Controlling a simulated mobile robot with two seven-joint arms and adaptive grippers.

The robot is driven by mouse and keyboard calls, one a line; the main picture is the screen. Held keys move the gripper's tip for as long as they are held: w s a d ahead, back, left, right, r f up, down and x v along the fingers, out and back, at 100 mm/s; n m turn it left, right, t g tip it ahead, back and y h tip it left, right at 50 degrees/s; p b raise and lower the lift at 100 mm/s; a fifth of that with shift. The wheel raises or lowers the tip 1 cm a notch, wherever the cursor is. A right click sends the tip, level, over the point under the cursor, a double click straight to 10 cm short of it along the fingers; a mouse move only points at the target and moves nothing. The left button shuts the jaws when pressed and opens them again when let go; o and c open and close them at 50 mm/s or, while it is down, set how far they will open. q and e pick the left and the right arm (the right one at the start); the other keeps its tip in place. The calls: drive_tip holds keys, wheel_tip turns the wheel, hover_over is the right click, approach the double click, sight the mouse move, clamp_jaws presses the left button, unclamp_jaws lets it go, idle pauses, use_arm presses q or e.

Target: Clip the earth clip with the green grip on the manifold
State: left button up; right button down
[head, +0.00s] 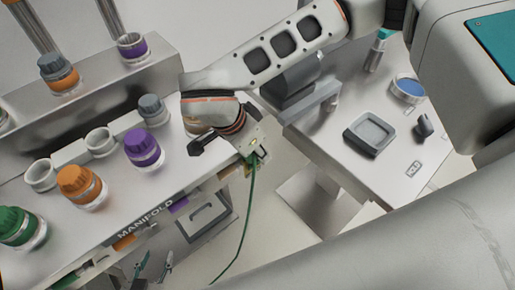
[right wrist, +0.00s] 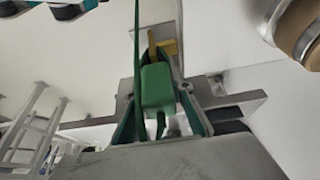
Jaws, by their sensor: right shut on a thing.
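The manifold (head: 110,215) is a long pale bench at the left with its name on the front edge. My right gripper (head: 254,156) is just off the manifold's right end, partly hidden by its own wrist. It is shut on the earth clip's green grip (right wrist: 158,86), which sits between its fingers in the right wrist view. A brass-coloured part (right wrist: 163,45) shows beyond the grip, and a green cable (head: 249,200) hangs down from the clip. I cannot tell whether the clip touches the manifold. My left gripper (head: 152,268) is low at the bottom left, its fingers apart and empty.
Orange (head: 80,185), purple (head: 143,149) and green (head: 18,226) capped fittings stand on the manifold. A side table (head: 340,175) at the right carries a grey square tray (head: 369,134) and a blue-topped round dish (head: 407,89). Open floor lies between the benches.

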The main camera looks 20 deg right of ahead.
drive_tip(key=shift+f, duration=0.1)
drive_tip(key=c, duration=1.7)
unclamp_jaws()
drive_tip(key=v, duration=1.2)
drive_tip(key=shift+d, duration=0.1)
